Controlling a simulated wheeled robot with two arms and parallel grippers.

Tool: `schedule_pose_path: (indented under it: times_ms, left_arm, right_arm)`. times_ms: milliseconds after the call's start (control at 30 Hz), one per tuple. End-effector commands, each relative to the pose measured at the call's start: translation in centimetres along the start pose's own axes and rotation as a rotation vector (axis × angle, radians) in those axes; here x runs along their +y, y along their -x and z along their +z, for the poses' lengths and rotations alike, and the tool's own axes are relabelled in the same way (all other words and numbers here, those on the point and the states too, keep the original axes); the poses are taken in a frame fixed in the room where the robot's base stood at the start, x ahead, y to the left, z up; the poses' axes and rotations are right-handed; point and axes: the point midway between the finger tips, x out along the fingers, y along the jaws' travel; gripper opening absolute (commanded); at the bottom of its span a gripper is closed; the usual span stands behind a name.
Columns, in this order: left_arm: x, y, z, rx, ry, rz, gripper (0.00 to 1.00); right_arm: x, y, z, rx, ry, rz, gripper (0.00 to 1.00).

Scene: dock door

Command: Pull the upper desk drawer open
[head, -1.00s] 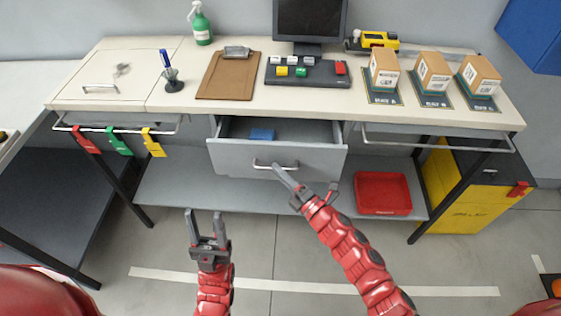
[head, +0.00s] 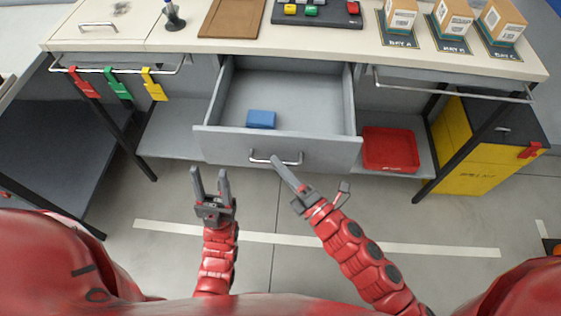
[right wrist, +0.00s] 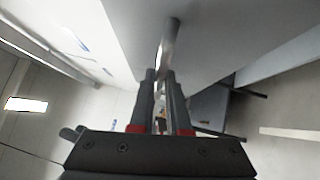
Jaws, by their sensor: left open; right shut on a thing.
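The upper desk drawer (head: 225,146) is grey and stands well open from the desk, with a blue box (head: 261,119) lying inside it. Its metal bar handle (head: 290,162) runs across the middle of the drawer front. My right gripper (head: 277,161) is at the handle, its fingers shut on the bar. In the right wrist view the handle (right wrist: 169,42) passes between the fingertips of my right gripper (right wrist: 162,75). My left gripper (head: 208,172) is open and empty, below and in front of the drawer's left part, apart from it.
A red tray (head: 390,149) sits on the lower shelf to the right. Red, green and yellow tags (head: 119,88) hang from the left rail. A yellow cabinet (head: 462,150) stands under the desk's right end. The floor before the drawer is clear.

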Motion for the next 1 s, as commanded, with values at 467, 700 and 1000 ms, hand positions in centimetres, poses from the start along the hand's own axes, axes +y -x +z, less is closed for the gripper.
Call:
schedule_pose_path:
  times_ms: [467, 700, 1000]
  left_arm:
    - [0.0, 0.01, 0.0, 0.0, 0.0, 0.0, 0.5]
    - [0.0, 0.01, 0.0, 0.0, 0.0, 0.0, 0.5]
    - [0.0, 0.01, 0.0, 0.0, 0.0, 0.0, 0.5]
  right_arm:
    - [-0.04, 0.02, 0.03, -0.001, 0.0, -0.001, 0.4]
    - [-0.02, 0.01, 0.01, 0.0, 0.0, -0.001, 0.45]
    - [-0.03, 0.28, 0.06, -0.001, 0.001, -0.001, 0.45]
